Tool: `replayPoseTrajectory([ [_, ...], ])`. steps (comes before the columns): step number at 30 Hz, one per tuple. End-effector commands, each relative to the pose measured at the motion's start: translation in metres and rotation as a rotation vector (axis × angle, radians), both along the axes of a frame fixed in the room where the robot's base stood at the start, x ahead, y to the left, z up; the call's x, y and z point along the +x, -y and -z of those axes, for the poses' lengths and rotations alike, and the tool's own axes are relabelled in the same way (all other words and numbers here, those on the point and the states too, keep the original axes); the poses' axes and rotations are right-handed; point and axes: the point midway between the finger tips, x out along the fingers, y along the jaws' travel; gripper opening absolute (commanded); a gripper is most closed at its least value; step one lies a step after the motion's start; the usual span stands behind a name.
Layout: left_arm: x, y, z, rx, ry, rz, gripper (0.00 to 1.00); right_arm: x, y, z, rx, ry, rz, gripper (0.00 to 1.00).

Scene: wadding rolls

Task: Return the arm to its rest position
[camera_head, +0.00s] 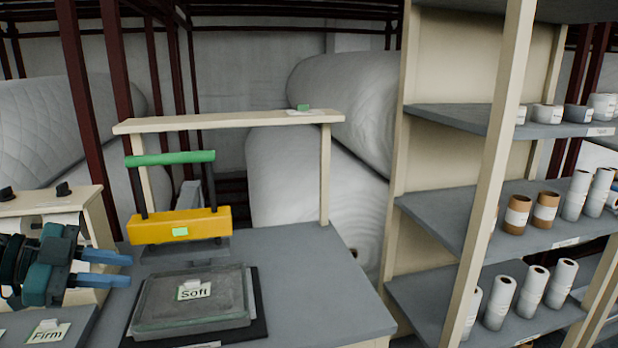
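My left gripper (124,269) comes in at the lower left of the head view. Its two blue fingers are spread apart with nothing between them. It is in front of a cream-coloured machine and to the left of the tray labelled "Soft". My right gripper does not show.
A grey tray (190,314) with a "Soft" card (194,290) lies on the grey bench (300,262). Behind it stands a yellow block with a green handle (180,226). A "Firm" card (47,332) is at lower left. Shelves (455,229) with several rolls stand at right.

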Motion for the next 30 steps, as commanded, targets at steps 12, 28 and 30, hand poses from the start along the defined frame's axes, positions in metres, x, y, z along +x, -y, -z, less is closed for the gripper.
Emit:
replayPoseTrajectory([
  [12,-0.031,0.030,0.197,-0.354,0.074,-0.540,0.24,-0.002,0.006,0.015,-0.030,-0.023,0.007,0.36],
  [28,-0.152,0.175,0.346,-0.274,-0.396,-0.935,0.24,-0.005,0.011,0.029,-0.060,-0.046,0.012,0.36],
  [30,-0.157,0.183,0.349,-0.268,-0.421,-0.936,0.24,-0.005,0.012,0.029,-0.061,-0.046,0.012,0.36],
])
